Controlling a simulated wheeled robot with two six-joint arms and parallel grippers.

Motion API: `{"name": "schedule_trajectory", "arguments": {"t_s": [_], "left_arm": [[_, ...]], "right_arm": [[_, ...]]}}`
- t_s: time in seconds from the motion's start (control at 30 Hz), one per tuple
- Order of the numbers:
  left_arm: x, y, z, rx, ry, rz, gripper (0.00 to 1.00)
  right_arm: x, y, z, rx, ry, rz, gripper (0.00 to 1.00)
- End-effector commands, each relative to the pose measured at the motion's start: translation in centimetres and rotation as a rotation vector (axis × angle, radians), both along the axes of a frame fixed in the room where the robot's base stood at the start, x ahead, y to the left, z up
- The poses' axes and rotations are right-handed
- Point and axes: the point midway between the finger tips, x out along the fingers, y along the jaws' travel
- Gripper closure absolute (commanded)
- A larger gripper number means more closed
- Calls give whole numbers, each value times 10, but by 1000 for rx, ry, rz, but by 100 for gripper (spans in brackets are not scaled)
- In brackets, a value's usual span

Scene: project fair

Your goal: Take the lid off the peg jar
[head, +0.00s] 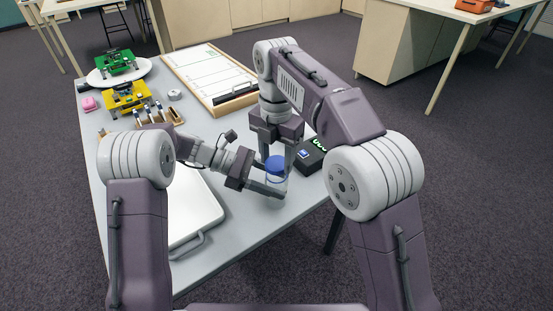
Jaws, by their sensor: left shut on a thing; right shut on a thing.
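The peg jar (273,182) is a small clear jar near the right edge of the grey table. Its blue lid (275,163) is at its top; I cannot tell whether a gap lies between them. My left gripper (272,186) comes in low from the left and is shut on the jar's body. My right gripper (277,168) points down from above and is shut on the lid. The fingers hide parts of the jar and lid.
A black box with green marks (311,155) stands close right of the jar. A white tray (188,212) lies front left. A whiteboard planner (205,75), green (118,62) and yellow (126,97) models and small items fill the far table.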

Motion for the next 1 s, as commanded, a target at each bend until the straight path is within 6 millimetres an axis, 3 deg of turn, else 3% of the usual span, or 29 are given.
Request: {"name": "schedule_trajectory", "arguments": {"t_s": [0.2,0.5,0.73,0.77,0.8,0.83,1.0], "left_arm": [[0,0,0,0,0,0,100],[0,0,0,0,0,0,100],[0,0,0,0,0,0,100],[0,0,0,0,0,0,38],[0,0,0,0,0,0,26],[0,0,0,0,0,0,20],[0,0,0,0,0,0,20]], "right_arm": [[0,0,1,0,0,0,99],[1,0,38,1,-2,0,99],[0,0,40,-1,1,0,99],[0,0,40,-1,1,0,99],[0,0,40,0,0,0,99],[0,0,40,0,0,0,99],[0,0,40,0,0,0,99]]}}
